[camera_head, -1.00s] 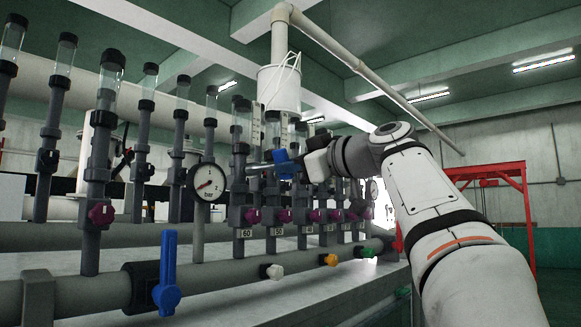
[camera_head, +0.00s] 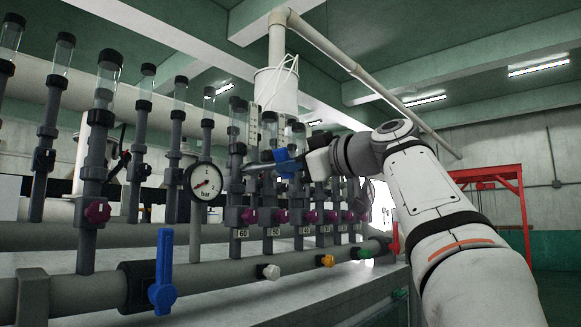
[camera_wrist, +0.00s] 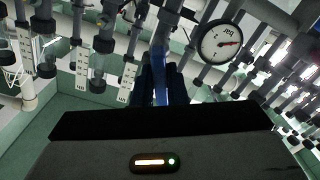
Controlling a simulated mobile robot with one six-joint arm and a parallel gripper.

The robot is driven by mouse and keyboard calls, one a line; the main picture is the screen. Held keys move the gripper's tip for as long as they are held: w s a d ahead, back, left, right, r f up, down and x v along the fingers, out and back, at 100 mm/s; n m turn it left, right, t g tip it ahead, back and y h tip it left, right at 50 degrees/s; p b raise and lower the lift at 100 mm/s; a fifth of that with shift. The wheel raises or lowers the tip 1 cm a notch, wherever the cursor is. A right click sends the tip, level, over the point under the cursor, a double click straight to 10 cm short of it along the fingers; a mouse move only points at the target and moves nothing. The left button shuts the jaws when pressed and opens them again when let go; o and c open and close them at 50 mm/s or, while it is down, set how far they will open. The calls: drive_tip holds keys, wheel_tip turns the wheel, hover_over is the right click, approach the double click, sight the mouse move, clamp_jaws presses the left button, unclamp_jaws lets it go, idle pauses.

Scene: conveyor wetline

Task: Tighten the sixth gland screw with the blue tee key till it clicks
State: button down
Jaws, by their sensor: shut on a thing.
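The blue tee key (camera_head: 286,162) is in my gripper (camera_head: 303,162), in front of the row of grey pipe columns. Its grey shaft (camera_head: 258,167) points left toward the column marked 60 (camera_head: 238,165). In the wrist view the blue key (camera_wrist: 160,88) stands between the dark fingers of my gripper (camera_wrist: 160,80), which are shut on it. The gland screws are too small and dark to make out, so I cannot tell whether the key's tip sits in one.
A pressure gauge (camera_head: 205,181) stands just left of the key. Purple knobs (camera_head: 249,216) line the columns below it. A blue lever valve (camera_head: 163,272) is on the front pipe. A red frame (camera_head: 488,175) stands at the right. Open room lies right of the pipes.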

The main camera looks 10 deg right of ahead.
drive_tip(key=shift+s+d, duration=0.15)
drive_tip(key=shift+s, duration=0.1)
idle(0.6)
drive_tip(key=b+v, duration=0.3)
drive_tip(key=v, duration=1.3)
idle(1.0)
